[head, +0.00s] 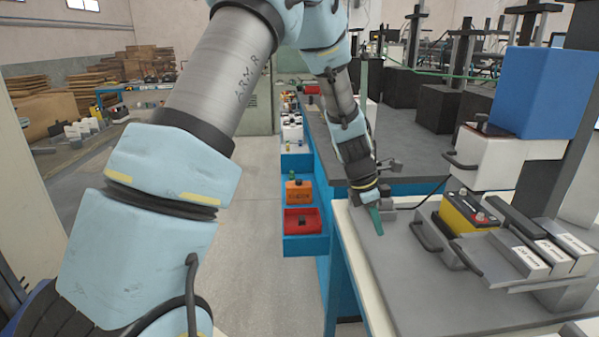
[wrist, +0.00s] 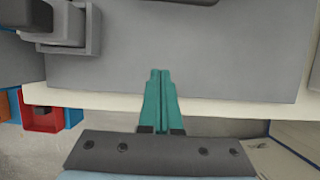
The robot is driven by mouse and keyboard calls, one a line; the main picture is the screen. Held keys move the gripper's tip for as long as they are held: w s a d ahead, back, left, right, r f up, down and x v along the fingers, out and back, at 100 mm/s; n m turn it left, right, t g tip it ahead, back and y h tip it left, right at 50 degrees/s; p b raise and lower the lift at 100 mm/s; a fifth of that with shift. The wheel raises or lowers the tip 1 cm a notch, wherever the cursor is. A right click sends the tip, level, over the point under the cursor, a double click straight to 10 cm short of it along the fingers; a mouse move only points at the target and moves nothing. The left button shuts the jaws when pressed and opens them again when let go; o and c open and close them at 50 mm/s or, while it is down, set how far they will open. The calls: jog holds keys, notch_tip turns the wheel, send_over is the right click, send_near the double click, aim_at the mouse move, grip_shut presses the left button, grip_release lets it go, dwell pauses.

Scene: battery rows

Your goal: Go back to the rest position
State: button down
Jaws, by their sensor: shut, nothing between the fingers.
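My gripper (head: 377,219) has teal fingers and hangs low over the near-left part of the grey worktop with the pale rim. In the wrist view the gripper (wrist: 160,75) has its two fingers side by side, shut and empty. The fingertips point over the grey surface (wrist: 220,55) near its pale edge. My arm reaches from the left foreground across the top of the head view and down to the worktop. I cannot tell whether the fingertips touch the surface.
A yellow and black battery (head: 468,212) stands on the worktop right of my gripper, beside grey metal holders (head: 527,250). A blue block (head: 541,92) rises behind. Red bin (head: 302,221) and orange box (head: 299,191) sit left of the worktop. The floor aisle (head: 262,265) is clear.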

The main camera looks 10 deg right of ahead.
jog(key=w+a+r+m+t+y, duration=0.1)
jog(key=a+r+m, duration=0.3)
jog(key=a, duration=0.7)
jog(key=w+a+r+m+t+y, duration=0.15)
jog(key=a+m, duration=0.35)
jog(key=a, duration=0.6)
jog(key=s+a+r+m+y, duration=0.1)
jog(key=s+a+m, duration=0.3)
jog(key=a, duration=0.4)
jog(key=s+a+r+m, duration=0.2)
jog(key=s+a+m, duration=0.1)
jog(key=a, duration=0.4)
jog(key=shift+s+a+r+m+y, duration=0.2)
jog(key=shift+s+a+m+y, duration=0.15)
jog(key=shift+m, duration=0.55)
jog(key=shift+a, duration=0.1)
